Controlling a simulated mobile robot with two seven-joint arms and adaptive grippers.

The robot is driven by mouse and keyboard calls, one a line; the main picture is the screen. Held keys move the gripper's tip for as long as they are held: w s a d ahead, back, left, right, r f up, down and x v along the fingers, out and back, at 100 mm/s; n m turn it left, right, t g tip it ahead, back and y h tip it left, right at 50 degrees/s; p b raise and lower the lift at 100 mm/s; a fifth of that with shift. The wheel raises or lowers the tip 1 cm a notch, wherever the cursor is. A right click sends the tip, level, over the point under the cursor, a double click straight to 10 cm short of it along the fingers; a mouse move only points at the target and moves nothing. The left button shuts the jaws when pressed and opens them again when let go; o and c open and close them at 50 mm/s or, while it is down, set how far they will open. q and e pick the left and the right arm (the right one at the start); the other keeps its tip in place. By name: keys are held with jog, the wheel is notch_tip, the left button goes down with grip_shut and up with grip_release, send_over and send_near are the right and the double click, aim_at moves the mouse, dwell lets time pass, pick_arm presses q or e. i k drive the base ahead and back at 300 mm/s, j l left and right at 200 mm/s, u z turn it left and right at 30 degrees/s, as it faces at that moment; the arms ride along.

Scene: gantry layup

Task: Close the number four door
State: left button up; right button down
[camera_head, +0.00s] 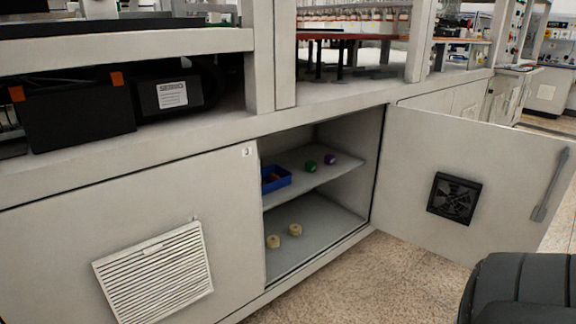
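A light grey cabinet door (410,170) stands wide open at the right, hinged on the right side of the opening. It carries a square black fan grille (454,198) and a grey handle (550,185) near its free edge. No number is legible on it, so I cannot tell from markings that it is door four. Neither gripper shows. A dark rounded part of my own body fills the lower right corner, in front of the open door.
The open cabinet has a shelf (332,175) with a blue bin (276,180), a green item (311,166) and a purple item (330,159). Two beige rolls lie below. Speckled floor (390,270) is clear before the cabinet. Black boxes sit on the bench above left.

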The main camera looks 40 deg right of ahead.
aim_at(512, 171)
jog(key=k+l, duration=0.1)
jog(key=l, duration=0.25)
jog(key=k+l, duration=0.15)
jog(key=l, duration=0.2)
jog(key=k+l, duration=0.1)
jog(key=l, duration=0.3)
jog(key=k+l+u, duration=0.1)
jog(key=l, duration=0.25)
jog(key=k+l, duration=0.15)
jog(key=l, duration=0.2)
jog(key=k+l+u, duration=0.1)
jog(key=k+l, duration=0.15)
jog(key=l, duration=0.25)
jog(key=k+l, duration=0.3)
jog(key=l, duration=0.2)
jog(key=k+l+u, duration=0.15)
jog(key=l, duration=0.35)
jog(key=k+l+u, duration=0.1)
jog(key=k+l, duration=0.45)
jog(key=l, duration=0.2)
jog(key=k+l+u, duration=0.1)
jog(key=l, duration=0.25)
jog(key=k+l, duration=0.35)
jog(key=l, duration=0.3)
jog(key=l+u, duration=0.1)
jog(key=l, duration=0.3)
jog(key=k+l, duration=0.2)
jog(key=l, duration=0.2)
jog(key=l+u, duration=0.15)
jog(key=l, duration=1.7)
